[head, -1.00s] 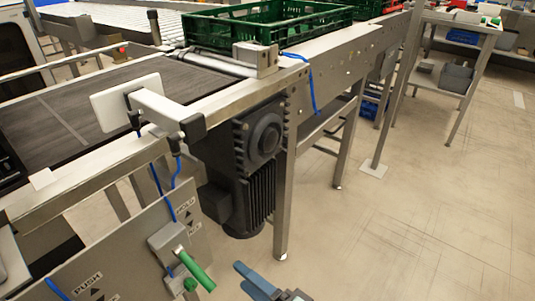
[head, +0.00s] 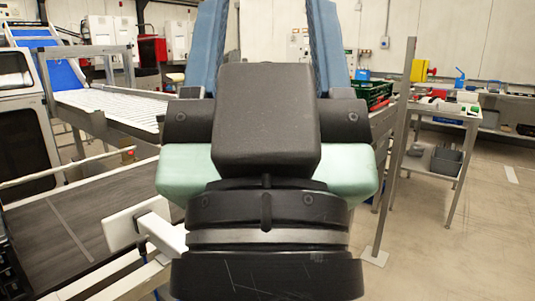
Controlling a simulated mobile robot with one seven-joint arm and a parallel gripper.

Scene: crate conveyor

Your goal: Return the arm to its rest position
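My gripper (head: 268,30) fills the middle of the head view, close to the camera and pointing up. The fingertips run out of the top of the picture. The black palm and wrist, with pale green parts at the sides, hide much of the conveyor behind them. Nothing is seen held.
A dark conveyor belt (head: 62,232) lies at the left, with a white plate (head: 122,222) on a bracket beside it. A green crate (head: 377,92) shows partly behind my gripper.

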